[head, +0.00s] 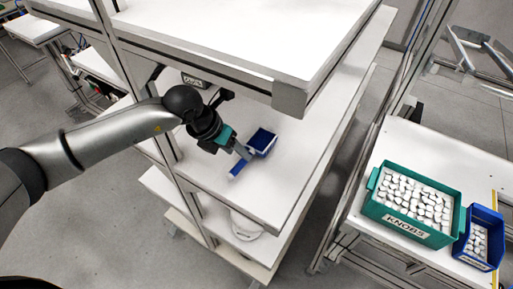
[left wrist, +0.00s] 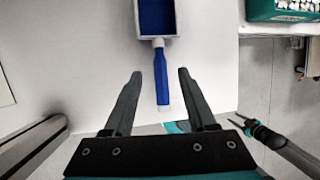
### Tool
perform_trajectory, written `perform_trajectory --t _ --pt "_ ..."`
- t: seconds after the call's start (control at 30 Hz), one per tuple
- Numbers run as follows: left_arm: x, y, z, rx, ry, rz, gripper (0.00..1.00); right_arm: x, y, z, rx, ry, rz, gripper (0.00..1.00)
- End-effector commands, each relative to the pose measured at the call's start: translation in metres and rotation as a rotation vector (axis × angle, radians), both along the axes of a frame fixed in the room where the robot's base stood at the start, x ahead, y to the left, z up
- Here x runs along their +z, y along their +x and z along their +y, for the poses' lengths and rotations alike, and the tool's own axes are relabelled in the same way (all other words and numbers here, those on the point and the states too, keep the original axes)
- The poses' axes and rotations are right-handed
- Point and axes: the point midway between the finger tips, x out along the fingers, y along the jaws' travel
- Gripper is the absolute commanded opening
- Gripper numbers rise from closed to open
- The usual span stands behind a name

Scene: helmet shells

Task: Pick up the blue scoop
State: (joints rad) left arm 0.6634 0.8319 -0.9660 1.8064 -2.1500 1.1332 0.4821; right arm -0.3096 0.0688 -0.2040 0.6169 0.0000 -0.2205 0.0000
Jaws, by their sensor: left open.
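The blue scoop (head: 262,141) lies on the white shelf board, its square pan farther right and its handle (head: 237,168) pointing to the lower left. My left gripper (head: 244,154) is over the scoop in the head view. In the left wrist view the open fingers (left wrist: 160,74) stand on either side of the blue handle (left wrist: 161,82), with a gap on each side. The pan (left wrist: 157,18) is beyond the fingertips, partly cut off by the top edge. I cannot tell the height of the fingers over the board.
A higher white shelf (head: 245,35) overhangs behind my left gripper. A green KNOBS bin (head: 420,235) and a smaller blue bin (head: 467,258), both with white pieces, stand on a table at right. A dark-tipped arm (left wrist: 280,145), possibly my right one, shows in the left wrist view.

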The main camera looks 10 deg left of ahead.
Motion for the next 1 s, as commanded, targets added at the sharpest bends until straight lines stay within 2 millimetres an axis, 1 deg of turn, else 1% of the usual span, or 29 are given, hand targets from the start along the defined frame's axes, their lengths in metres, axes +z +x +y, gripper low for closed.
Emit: perform_trajectory --t 0.17,0.3,0.43,0.67,1.0 --pt "-0.02 0.006 -0.007 0.0 0.0 0.003 0.57 0.007 0.002 -0.001 0.001 -0.002 -0.002 0.5" --pt "-0.034 0.011 -0.012 0.001 0.0 0.002 0.57 0.007 0.006 -0.006 0.002 -0.008 -0.009 0.5" --pt "-0.04 0.013 -0.013 0.0 0.0 0.0 0.57 0.007 0.009 -0.008 0.002 -0.011 -0.013 0.5" --pt "-0.041 0.013 -0.013 0.0 0.0 0.0 0.57 0.007 0.01 -0.01 -0.001 -0.012 -0.014 0.5" --pt "-0.04 0.013 -0.013 0.0 0.0 0.0 0.19 0.007 0.01 -0.01 -0.002 -0.013 -0.015 0.5"
